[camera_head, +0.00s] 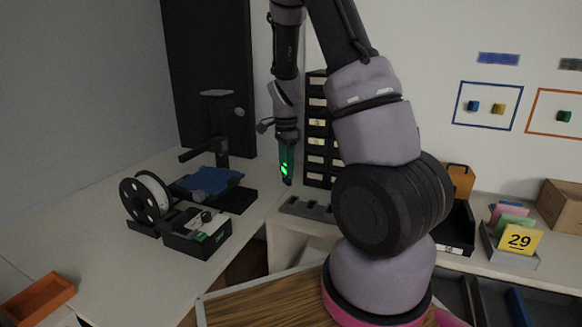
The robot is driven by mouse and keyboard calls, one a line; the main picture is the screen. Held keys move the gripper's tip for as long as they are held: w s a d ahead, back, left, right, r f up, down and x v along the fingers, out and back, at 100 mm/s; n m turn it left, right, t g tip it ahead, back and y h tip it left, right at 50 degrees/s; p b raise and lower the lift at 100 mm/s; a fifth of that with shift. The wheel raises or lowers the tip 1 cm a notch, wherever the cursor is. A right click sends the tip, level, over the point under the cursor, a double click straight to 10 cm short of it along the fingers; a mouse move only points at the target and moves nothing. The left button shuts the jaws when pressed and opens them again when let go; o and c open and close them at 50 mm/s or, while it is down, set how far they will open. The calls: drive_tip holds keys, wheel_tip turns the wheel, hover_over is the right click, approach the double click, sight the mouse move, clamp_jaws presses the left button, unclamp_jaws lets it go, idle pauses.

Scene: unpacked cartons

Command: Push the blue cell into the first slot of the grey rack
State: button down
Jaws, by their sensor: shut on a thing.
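My gripper (288,179) points down in the middle of the camera_head view, beside the black drawer cabinet. It is shut on a small dark thing at its tip, most likely the blue cell; it is too small and dark here for its colour to show. The grey rack (307,209) lies low on the white bench, just below and to the right of the gripper tip. It has several slots in a row, and my arm hides its right end. The gripper tip looks a little above the rack's left end; I cannot tell the exact gap.
A black drawer cabinet (317,135) stands close behind the gripper. An orange tray (38,300) lies at the front left. The bench left of the rack is clear.

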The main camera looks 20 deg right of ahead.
drive_tip(key=m, duration=0.3)
drive_tip(key=s+m, duration=0.1)
drive_tip(key=m, duration=0.1)
drive_tip(key=shift+d+r, duration=0.15)
drive_tip(key=shift+d, duration=0.2)
drive_tip(key=shift+s+d+f+m, duration=0.1)
drive_tip(key=shift+s+f+m, duration=0.05)
drive_tip(key=shift+f+m, duration=0.7)
drive_tip(key=shift+s+d+f+m, duration=0.1)
drive_tip(key=shift+d+f+m, duration=0.05)
drive_tip(key=shift+f+m, duration=0.7)
drive_tip(key=shift+s+d+f+m, duration=0.1)
drive_tip(key=shift+s+f+m, duration=0.05)
drive_tip(key=shift+f+m, duration=0.7)
drive_tip(key=shift+f, duration=1.1)
idle(0.3)
drive_tip(key=shift+c, duration=0.9)
unclamp_jaws()
wheel_tip(320, 180, up, 11)
